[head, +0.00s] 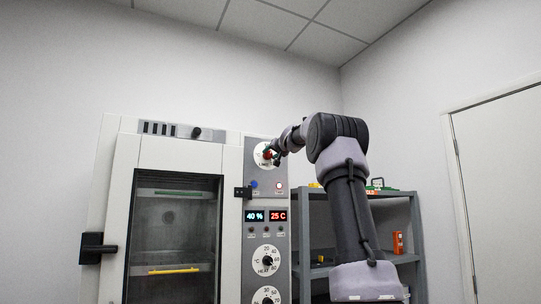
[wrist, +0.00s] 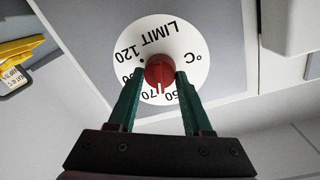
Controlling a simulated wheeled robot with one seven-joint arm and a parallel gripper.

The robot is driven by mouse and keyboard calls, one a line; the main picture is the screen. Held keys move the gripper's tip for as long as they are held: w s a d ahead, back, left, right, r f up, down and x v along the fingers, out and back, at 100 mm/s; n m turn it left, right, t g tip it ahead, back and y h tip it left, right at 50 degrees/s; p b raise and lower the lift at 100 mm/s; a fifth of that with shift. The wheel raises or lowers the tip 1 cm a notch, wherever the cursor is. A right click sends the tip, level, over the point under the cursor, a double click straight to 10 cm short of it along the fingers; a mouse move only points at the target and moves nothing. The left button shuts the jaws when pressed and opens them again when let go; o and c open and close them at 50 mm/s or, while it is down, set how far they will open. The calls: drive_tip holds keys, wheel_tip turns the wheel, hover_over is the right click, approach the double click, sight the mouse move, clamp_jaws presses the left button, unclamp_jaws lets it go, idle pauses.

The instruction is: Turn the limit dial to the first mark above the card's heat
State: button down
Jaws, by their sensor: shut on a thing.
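The limit dial is a white disc (wrist: 187,38) marked LIMIT and °C, with a red knob (wrist: 159,70) at its centre. It also shows high on the chamber's control panel in the head view (head: 260,147). My gripper (wrist: 160,75) has its green fingers shut on the red knob, one on each side. The 120 shows at upper left; other figures are partly hidden by the fingers. I cannot make out a card showing a heat.
A yellow item with a white label (wrist: 14,76) shows at the wrist view's left edge, its text unreadable. Below the limit dial are displays reading 40 % (head: 255,216) and 25 C (head: 278,216), and a HEAT dial (head: 266,260). A grey shelf (head: 417,240) stands right of the chamber.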

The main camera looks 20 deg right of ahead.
drive_tip(key=m, duration=0.3)
drive_tip(key=shift+m, duration=0.3)
drive_tip(key=m, duration=0.3)
drive_tip(key=shift+d+y, duration=0.1)
drive_tip(key=shift+y, duration=0.2)
drive_tip(key=m, duration=0.3)
drive_tip(key=shift+m, duration=0.4)
drive_tip(key=shift+d+f+m+g+y, duration=0.1)
drive_tip(key=shift+m+g+y, duration=0.2)
drive_tip(key=shift+m, duration=1.3)
drive_tip(key=shift+c, duration=1.6)
unclamp_jaws()
